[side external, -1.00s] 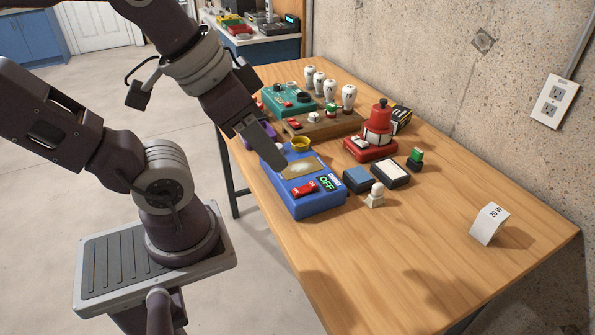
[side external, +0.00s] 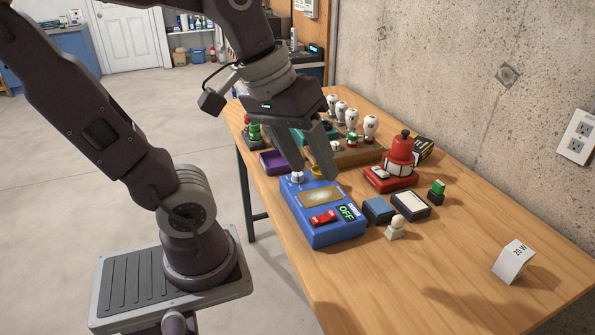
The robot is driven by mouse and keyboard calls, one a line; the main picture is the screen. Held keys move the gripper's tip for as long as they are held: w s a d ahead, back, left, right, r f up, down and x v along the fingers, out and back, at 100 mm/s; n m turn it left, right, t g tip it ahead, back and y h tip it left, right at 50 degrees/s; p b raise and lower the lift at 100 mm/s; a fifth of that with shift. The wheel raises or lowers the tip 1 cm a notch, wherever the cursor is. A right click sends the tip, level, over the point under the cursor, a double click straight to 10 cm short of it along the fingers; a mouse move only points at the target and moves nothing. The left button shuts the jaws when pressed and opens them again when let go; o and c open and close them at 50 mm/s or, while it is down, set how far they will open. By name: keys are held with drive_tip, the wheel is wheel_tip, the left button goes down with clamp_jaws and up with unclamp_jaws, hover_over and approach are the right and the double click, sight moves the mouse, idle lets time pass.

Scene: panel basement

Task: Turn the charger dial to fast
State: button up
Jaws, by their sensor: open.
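A blue box (side external: 322,225) stands near the table's left edge. It has a tan plate (side external: 320,197), a red switch (side external: 324,218) and a green-lit "OFF" sign (side external: 346,212). A small pale knob (side external: 297,178) and a yellow ring-shaped part (side external: 317,172) sit at its far end. I cannot tell which part is the charger dial, and no "fast" mark is readable. My gripper (side external: 311,174) is open and points down over the far end of this box. One finger is by the pale knob, the other by the yellow part; contact is unclear.
A purple box (side external: 273,162) and a wooden board (side external: 352,155) with white bulb-like pieces lie behind. A red device (side external: 396,168), a blue block (side external: 377,209) and a white figure (side external: 395,228) stand to the right. The front table, by a "20 W" card (side external: 513,260), is clear.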

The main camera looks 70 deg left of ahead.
drive_tip(key=w+a+f+n+g, duration=0.1)
drive_tip(key=w+a+f+n, duration=0.1)
drive_tip(key=w+a+n, duration=0.4)
drive_tip(key=n+g, duration=0.3)
drive_tip(key=n, duration=1.6)
hover_over(298, 176)
drive_tip(key=a, duration=0.1)
drive_tip(key=shift+y, duration=0.3)
drive_tip(key=f, duration=1)
drive_tip(key=shift+w+a+f, duration=0.15)
drive_tip(key=shift+w+f, duration=0.05)
drive_tip(key=shift+f, duration=0.15)
wheel_tip(298, 176, down, 6)
drive_tip(key=shift+f, duration=0.5)
clamp_jaws()
